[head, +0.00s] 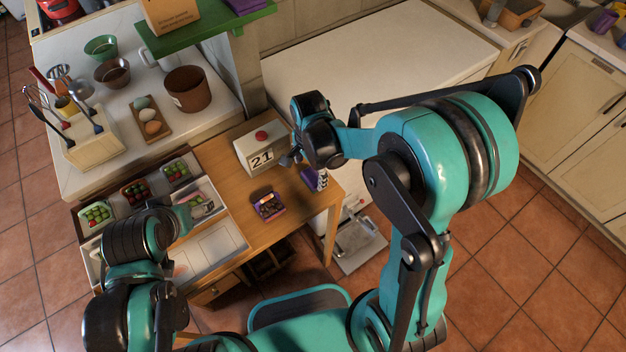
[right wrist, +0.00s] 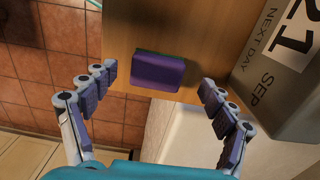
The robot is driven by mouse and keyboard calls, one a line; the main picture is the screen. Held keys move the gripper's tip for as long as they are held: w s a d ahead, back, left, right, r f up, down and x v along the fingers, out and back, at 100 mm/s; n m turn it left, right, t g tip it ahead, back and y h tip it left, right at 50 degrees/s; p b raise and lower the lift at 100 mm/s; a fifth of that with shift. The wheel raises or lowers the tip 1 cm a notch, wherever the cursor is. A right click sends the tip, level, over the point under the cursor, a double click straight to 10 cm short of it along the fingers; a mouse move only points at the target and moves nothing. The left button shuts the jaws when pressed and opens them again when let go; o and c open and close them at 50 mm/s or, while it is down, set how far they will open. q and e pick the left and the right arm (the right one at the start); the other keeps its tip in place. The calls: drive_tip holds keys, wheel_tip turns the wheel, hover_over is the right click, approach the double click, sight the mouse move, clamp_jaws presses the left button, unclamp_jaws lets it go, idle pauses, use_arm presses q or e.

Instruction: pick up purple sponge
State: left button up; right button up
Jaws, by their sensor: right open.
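The purple sponge (head: 308,178) lies on the wooden table near its right end, partly hidden by my right gripper in the head view. In the right wrist view the sponge (right wrist: 158,71) is a purple block with a thin green edge along its far side, lying near the table's edge. My right gripper (right wrist: 159,80) is open, with one finger on each side of the sponge and a gap to both; nothing is held. My left arm reaches over the tray at the left of the table; its fingers do not show clearly.
A block calendar (head: 262,152) stands close beside the right gripper, and also shows in the right wrist view (right wrist: 287,75). A purple box of dark pieces (head: 268,205) sits nearer the front edge. A pale tray (head: 218,262) and small produce crates fill the table's left.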

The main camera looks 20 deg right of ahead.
sight(311, 178)
wheel_tip(311, 178, down, 4)
drive_tip(key=shift+s+r+b, duration=0.1)
drive_tip(key=shift+r+b, duration=0.1)
drive_tip(key=shift+b, duration=0.25)
drive_tip(key=shift+r, duration=0.1)
drive_tip(key=c, duration=0.9)
drive_tip(key=shift+r, duration=0.1)
wheel_tip(311, 178, up, 4)
drive_tip(key=shift+r+p, duration=0.25)
drive_tip(key=shift+p, duration=0.85)
drive_tip(key=s+d+r+p, duration=0.2)
drive_tip(key=s+d+r, duration=0.3)
drive_tip(key=d, duration=0.5)
drive_tip(key=shift+s+d+r+p, duration=0.25)
drive_tip(key=shift+r+p, duration=0.15)
drive_tip(key=shift+r, duration=0.25)
